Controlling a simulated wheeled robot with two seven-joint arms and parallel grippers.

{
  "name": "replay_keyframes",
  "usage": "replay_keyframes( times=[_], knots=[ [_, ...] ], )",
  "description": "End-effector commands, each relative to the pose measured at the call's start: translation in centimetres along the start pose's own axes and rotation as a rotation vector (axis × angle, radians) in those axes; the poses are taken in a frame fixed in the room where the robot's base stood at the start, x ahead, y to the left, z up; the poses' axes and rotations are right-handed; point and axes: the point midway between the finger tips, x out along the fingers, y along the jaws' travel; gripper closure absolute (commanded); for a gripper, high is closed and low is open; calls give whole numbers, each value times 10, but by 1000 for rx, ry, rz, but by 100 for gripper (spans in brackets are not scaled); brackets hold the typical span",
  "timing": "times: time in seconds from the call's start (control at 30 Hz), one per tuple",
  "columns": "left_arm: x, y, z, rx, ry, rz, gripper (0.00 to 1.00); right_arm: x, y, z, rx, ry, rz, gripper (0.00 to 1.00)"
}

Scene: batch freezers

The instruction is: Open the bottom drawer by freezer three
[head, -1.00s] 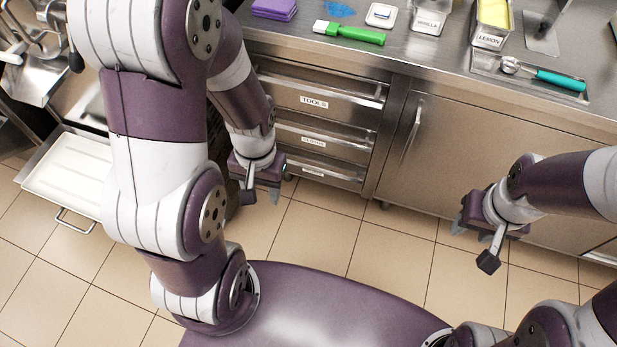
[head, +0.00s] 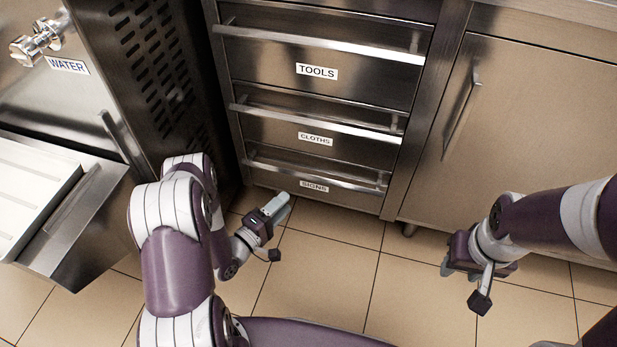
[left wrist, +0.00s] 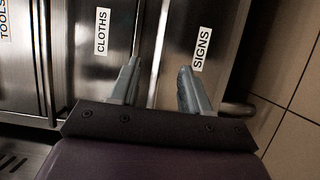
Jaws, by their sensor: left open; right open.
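The bottom drawer, labelled SIGNS (head: 314,186), is shut at the foot of a steel drawer stack. Its bar handle (head: 315,176) runs along its top edge. Above it are the shut CLOTHS drawer (head: 315,138) and TOOLS drawer (head: 317,72). My left gripper (head: 279,206) is open and empty, low in front of the left part of the SIGNS drawer. In the left wrist view the open fingers (left wrist: 157,85) point at the drawer fronts, with the SIGNS label (left wrist: 201,49) beyond the right finger. Whether they touch the handle cannot be told. My right gripper (head: 462,262) is open, before the cupboard.
A cupboard door (head: 540,130) with an upright handle is shut, right of the drawers. At left stand a vented machine side (head: 160,70), a WATER tap (head: 40,40) and a projecting tray (head: 75,225). Tiled floor (head: 320,275) before the drawers is clear.

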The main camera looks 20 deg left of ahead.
Motion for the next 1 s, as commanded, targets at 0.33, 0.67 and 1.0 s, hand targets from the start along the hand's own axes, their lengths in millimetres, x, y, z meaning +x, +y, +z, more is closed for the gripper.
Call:
replay_keyframes(
  times=[0.33, 0.67, 1.0],
  knots=[
    [78, -7, 1, -4, -5, 0, 53, 40, 0, 5, 0, -1, 0, 57],
    [124, -3, 0, -5, -1, -4, 53, 57, 0, 7, 0, -1, 0, 57],
    [125, -1, 0, -6, 0, -5, 82, 56, 0, 7, 0, -1, 0, 57]
  ],
)
